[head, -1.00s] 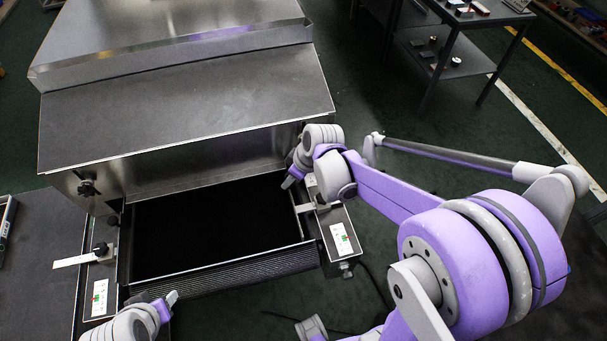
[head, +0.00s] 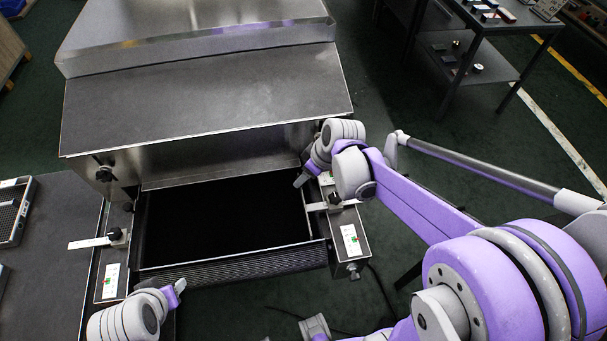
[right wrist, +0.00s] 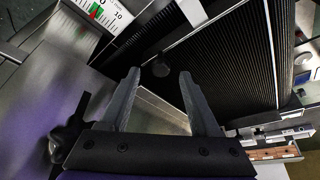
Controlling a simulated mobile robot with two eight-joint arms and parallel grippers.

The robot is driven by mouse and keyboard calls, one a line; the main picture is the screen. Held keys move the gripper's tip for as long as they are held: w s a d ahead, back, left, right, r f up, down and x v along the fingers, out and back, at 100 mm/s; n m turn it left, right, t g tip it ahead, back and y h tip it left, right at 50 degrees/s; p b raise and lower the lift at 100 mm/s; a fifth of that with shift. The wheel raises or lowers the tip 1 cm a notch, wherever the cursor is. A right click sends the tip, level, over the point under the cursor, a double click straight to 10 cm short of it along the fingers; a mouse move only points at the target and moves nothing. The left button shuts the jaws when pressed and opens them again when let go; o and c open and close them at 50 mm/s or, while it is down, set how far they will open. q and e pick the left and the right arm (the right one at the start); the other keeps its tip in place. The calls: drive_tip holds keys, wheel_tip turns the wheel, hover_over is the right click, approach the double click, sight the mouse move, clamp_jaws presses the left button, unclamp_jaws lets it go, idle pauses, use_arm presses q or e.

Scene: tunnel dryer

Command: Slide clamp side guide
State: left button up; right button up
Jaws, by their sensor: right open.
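The right side guide is a pale bar (head: 317,206) with a black clamp knob (head: 335,199), beside a scale plate (head: 350,240) with a green mark. The left side guide bar (head: 88,243) has its own black knob (head: 115,234) and scale plate (head: 110,282). My right gripper (head: 301,180) is over the belt's right edge, close to the right guide.
The dark conveyor belt (head: 220,222) comes out of the steel dryer housing (head: 200,95). Another black knob (head: 104,173) is on the housing's left. A shelf table (head: 485,70) stands back right. A dark table (head: 45,260) with a tray (head: 12,210) is at left.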

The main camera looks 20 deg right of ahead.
drive_tip(key=p+v, duration=0.1)
drive_tip(key=v, duration=0.7)
drive_tip(key=shift+r, duration=0.3)
drive_tip(key=shift+s, duration=0.1)
